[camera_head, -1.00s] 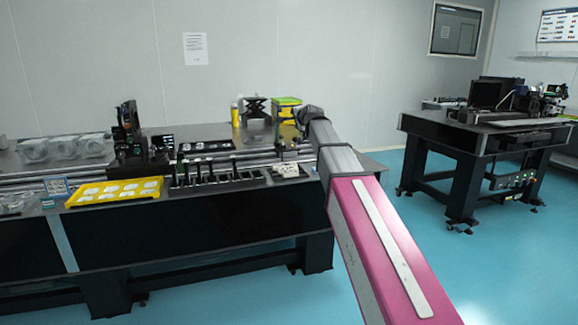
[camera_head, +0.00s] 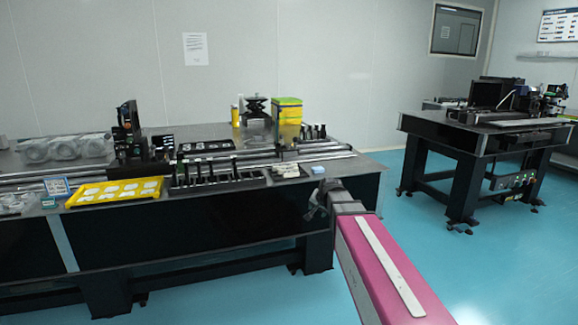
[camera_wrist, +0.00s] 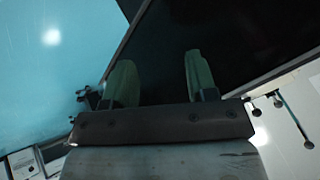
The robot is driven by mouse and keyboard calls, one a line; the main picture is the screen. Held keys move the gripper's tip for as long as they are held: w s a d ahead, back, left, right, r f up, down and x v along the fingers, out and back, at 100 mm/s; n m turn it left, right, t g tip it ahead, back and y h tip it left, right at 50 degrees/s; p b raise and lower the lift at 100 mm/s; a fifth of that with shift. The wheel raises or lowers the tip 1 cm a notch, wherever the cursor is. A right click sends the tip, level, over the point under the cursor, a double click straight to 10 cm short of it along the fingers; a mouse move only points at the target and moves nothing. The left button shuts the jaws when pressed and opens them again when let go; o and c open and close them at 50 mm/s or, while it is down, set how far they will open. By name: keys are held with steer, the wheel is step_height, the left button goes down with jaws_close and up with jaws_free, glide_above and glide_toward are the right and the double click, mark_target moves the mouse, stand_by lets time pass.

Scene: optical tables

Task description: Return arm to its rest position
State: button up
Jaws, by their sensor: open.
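My arm, pink with a grey end, reaches up from the lower right in the head view. My gripper (camera_head: 314,204) is in front of the near table's right front edge, below its top. In the wrist view my gripper (camera_wrist: 158,82) shows two greenish fingers spread apart with nothing between them. Beyond the fingers are the dark side of the table (camera_wrist: 235,40) and the blue floor (camera_wrist: 50,50).
The near optical table (camera_head: 352,166) carries a yellow tray (camera_head: 80,201), a dark rack (camera_head: 215,184), rails and a yellow-green box (camera_head: 287,111). A second optical table (camera_head: 425,124) stands at the right. The blue floor between them is clear.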

steer(key=s+d+f+n+g+h, duration=0.1)
steer(key=s+d+f+n+g, duration=0.1)
steer(key=s+f, duration=0.6)
steer(key=s+d+f+n+g+h, duration=0.1)
steer(key=s+d+f+n+g, duration=0.2)
steer(key=s+f, duration=0.6)
steer(key=s+d+g, duration=0.2)
steer(key=s, duration=0.4)
steer(key=shift+s, duration=0.3)
